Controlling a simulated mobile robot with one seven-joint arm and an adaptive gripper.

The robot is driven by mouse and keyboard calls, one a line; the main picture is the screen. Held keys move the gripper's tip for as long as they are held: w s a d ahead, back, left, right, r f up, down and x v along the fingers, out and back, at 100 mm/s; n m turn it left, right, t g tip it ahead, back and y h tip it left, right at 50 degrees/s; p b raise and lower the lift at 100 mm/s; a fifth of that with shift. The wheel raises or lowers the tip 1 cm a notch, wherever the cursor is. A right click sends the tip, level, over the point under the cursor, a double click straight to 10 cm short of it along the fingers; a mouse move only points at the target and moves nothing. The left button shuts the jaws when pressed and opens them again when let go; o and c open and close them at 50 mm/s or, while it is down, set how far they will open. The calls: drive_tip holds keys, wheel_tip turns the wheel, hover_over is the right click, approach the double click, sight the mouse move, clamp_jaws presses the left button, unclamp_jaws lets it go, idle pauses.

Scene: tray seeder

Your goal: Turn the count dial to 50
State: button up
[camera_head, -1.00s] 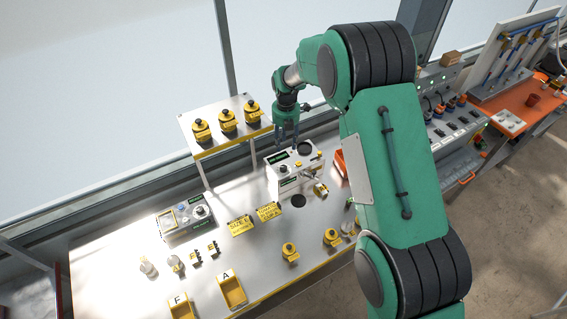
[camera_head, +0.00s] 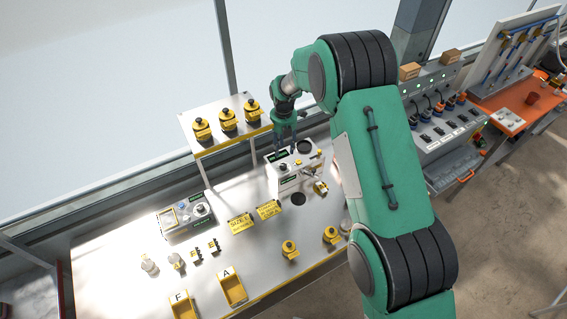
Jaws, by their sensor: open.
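The white seeder unit (camera_head: 287,184) stands on the bench below my gripper. It has a dark display, a dark round opening on top and a yellow-ended lever at its right front. A dial-like knob (camera_head: 284,168) shows on its top, small and partly by the fingers; its number cannot be read. My gripper (camera_head: 286,150) points down, open and empty, just above the unit's top left. Whether a finger touches the unit or the knob cannot be told. A second box with a round knob (camera_head: 200,209) and a screen sits at the bench's left; its markings are too small to read.
A raised shelf (camera_head: 206,152) with 3 yellow-based items stands left of my gripper. Yellow signs (camera_head: 241,223), trays A (camera_head: 232,289) and F (camera_head: 184,305), and several small parts lie on the white bench. My arm covers the bench's right end.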

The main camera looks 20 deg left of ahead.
sight(283, 165)
wheel_tip(283, 165, down, 11)
drive_tip(key=shift+r+p, duration=0.1)
drive_tip(key=shift+p, duration=0.75)
clamp_jaws()
